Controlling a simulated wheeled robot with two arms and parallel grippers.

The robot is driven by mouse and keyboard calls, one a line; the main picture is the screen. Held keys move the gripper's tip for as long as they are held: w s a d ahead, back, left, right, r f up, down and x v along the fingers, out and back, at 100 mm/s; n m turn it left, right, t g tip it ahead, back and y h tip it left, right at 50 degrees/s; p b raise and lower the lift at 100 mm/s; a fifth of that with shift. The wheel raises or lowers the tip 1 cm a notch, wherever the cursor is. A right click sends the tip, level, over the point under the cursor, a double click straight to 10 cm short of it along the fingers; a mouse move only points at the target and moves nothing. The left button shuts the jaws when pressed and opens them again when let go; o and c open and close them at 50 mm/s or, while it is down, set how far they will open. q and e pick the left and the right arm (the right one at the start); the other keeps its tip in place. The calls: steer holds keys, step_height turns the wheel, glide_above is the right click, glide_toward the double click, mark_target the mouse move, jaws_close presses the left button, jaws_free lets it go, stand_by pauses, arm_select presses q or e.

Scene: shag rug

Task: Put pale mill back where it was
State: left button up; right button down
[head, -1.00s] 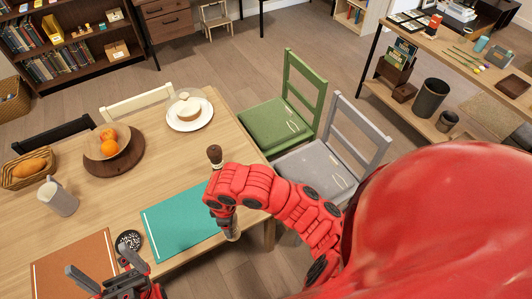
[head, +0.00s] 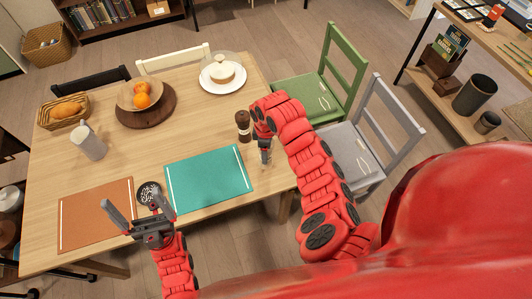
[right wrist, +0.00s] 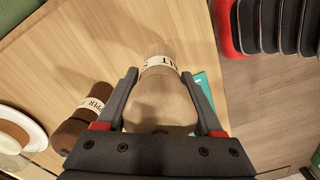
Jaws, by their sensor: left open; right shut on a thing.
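The pale mill (right wrist: 160,98), with a white lettered band, is between the fingers of my right gripper (right wrist: 165,105) in the right wrist view. In the head view my right gripper (head: 265,152) is by the table's right edge, near the upper right corner of the teal mat. The mill is mostly hidden there, and I cannot tell whether it touches the table. A dark brown pepper mill (head: 243,126) stands just left of that gripper; it also shows in the right wrist view (right wrist: 82,122), apart from the pale mill.
Green (head: 335,75) and grey (head: 385,140) chairs stand at right.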

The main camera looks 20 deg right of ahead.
steer(key=shift+w, duration=0.35)
steer(key=shift+f+p, duration=0.3)
steer(key=shift+p, duration=0.05)
step_height(320, 180, down, 2)
steer(key=shift+f+p, duration=0.15)
steer(key=shift+p, duration=0.55)
steer(key=shift+f, duration=0.35)
steer(key=shift+d, duration=0.1)
steer(key=shift+f, duration=0.1)
steer(key=shift+f+b, duration=0.15)
steer(key=shift+b, duration=0.15)
steer(key=shift+c, duration=0.2)
jaws_free()
